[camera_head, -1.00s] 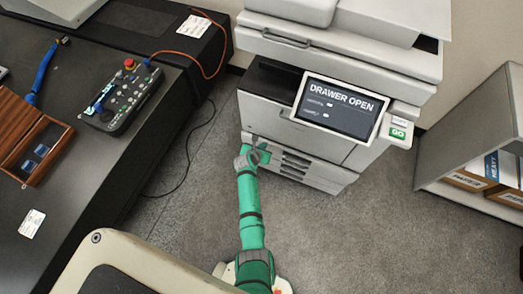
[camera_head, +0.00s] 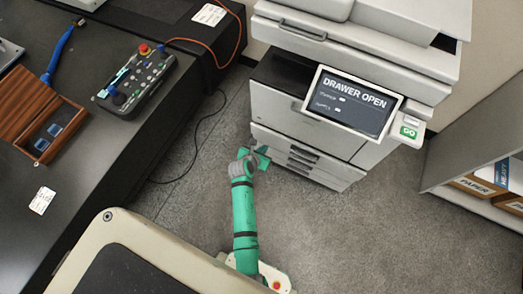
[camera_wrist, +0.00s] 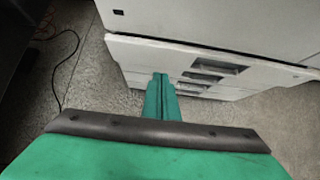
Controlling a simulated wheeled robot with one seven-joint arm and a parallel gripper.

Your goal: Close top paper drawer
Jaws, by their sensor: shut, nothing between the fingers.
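The white copier (camera_head: 290,105) stands at the top centre of the head view. Its screen (camera_head: 345,101) reads "DRAWER OPEN". The top paper drawer (camera_head: 270,136) is in the stack low on its front. In the wrist view the upper drawer front (camera_wrist: 145,52) shows with a dark gap along its top edge, so it looks slightly out. Recessed handles (camera_wrist: 215,67) show to the right. My green gripper (camera_head: 263,158) is shut and empty, low in front of the drawers. Its fingertips (camera_wrist: 160,77) overlap the drawer front's lower part; contact cannot be told.
A black table (camera_head: 110,150) on the left holds a control box (camera_head: 136,82) and a wooden case (camera_head: 40,115). A cable (camera_head: 195,150) lies on the floor beside it. A shelf (camera_head: 470,160) with paper boxes stands at right. The grey floor before the copier is clear.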

